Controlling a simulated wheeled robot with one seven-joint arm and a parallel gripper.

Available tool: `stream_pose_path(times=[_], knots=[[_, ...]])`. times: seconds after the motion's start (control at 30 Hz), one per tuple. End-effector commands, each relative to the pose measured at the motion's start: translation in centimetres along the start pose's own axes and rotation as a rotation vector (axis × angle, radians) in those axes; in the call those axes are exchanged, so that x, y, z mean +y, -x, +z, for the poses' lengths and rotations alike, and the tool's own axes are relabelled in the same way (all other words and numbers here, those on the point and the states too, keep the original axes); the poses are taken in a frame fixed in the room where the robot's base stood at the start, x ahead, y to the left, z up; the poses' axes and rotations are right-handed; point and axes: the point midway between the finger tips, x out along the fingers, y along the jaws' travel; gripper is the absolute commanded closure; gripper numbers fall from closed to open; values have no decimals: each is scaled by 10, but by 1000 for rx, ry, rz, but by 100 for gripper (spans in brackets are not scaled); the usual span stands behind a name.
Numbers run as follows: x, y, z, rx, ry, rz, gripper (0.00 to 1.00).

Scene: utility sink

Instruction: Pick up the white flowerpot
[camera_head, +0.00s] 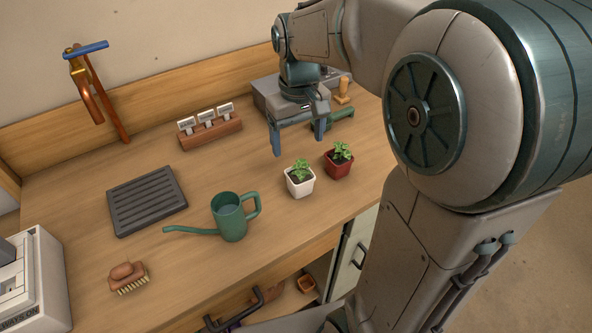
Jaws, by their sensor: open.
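The white flowerpot (300,187) stands upright on the wooden counter and holds a small green plant. A red-brown flowerpot (338,168) with a similar plant stands close to its right. My gripper (297,139) points downward with its fingers spread apart, one at the left and one at the right. It is empty and appears above and behind the white flowerpot in the picture, apart from it. The white flowerpot is not hidden by my arm.
A green watering can (232,217) stands left of the white pot. A dark slatted tray (147,201), a brush (128,277) and a wooden block with white tags (209,130) lie further left. A grey box (267,97) is behind my gripper. Bare counter lies between.

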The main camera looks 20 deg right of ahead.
Motion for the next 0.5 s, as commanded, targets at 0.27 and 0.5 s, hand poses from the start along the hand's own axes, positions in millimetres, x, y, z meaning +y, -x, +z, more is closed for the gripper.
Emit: stream_pose_path(times=[0.27, 0.5], knots=[[2, -44, -2, -12, 2, 0, 21], [2, -80, -2, -9, 2, 0, 21]])
